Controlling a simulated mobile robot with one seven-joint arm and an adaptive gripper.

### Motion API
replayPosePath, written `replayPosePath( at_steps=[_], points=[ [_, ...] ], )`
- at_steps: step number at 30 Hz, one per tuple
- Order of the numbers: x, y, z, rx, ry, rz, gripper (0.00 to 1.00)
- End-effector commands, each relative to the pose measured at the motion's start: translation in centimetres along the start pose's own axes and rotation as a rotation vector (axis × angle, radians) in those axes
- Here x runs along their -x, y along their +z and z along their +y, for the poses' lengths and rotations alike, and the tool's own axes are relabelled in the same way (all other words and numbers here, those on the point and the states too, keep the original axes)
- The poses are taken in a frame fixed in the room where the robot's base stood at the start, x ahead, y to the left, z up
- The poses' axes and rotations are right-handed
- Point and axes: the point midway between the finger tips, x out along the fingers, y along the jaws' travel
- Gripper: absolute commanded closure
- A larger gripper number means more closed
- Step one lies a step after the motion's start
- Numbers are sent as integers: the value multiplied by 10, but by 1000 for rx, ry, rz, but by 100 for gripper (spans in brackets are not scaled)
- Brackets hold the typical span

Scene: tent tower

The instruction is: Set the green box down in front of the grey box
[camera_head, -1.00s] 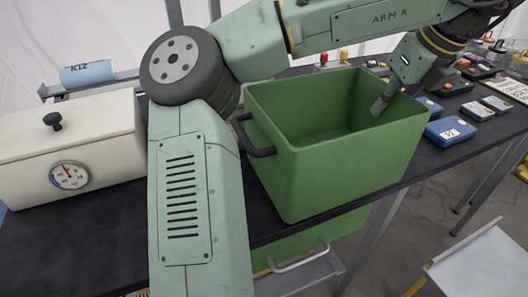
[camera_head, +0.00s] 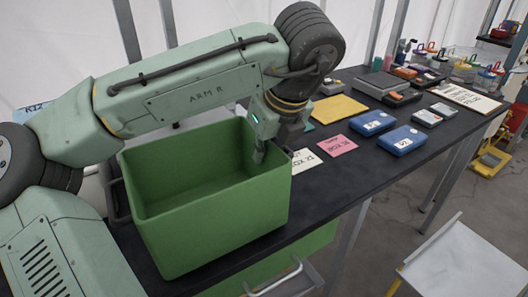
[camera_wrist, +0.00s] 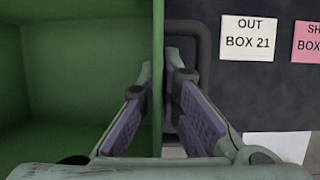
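The large open green box (camera_head: 215,235) is at the front left of the dark table in the head view. My gripper (camera_head: 259,156) reaches down at its right wall. In the wrist view, the green wall (camera_wrist: 158,90) runs between the two fingers of my gripper (camera_wrist: 160,75), which lie close on either side of it. Whether the box bottom touches the table is unclear. A flat grey box (camera_head: 378,84) lies at the back right. Smaller grey boxes (camera_head: 427,117) lie further right.
A white card (camera_head: 304,161), a pink card (camera_head: 338,146) and two blue boxes (camera_head: 373,122) lie right of the green box. The wrist view shows the white card reading "OUT BOX 21" (camera_wrist: 248,38). Another green box (camera_head: 322,240) is below the table edge. A white-topped stool or table (camera_head: 455,265) stands front right.

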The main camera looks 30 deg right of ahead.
Motion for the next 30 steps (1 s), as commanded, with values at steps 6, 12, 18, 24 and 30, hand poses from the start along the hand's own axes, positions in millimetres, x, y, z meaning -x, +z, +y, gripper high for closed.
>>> replayPosePath(
  at_steps=[6, 12, 18, 24, 30],
  points=[
    [-9, -4, -1, 1, -1, -3, 100],
    [-10, -4, -1, 1, -1, -2, 100],
    [-12, -5, -1, 1, -1, -1, 88],
    [-12, -5, -1, 1, -1, -1, 75],
    [-12, -5, -1, 1, -1, 0, 75]
  ],
)
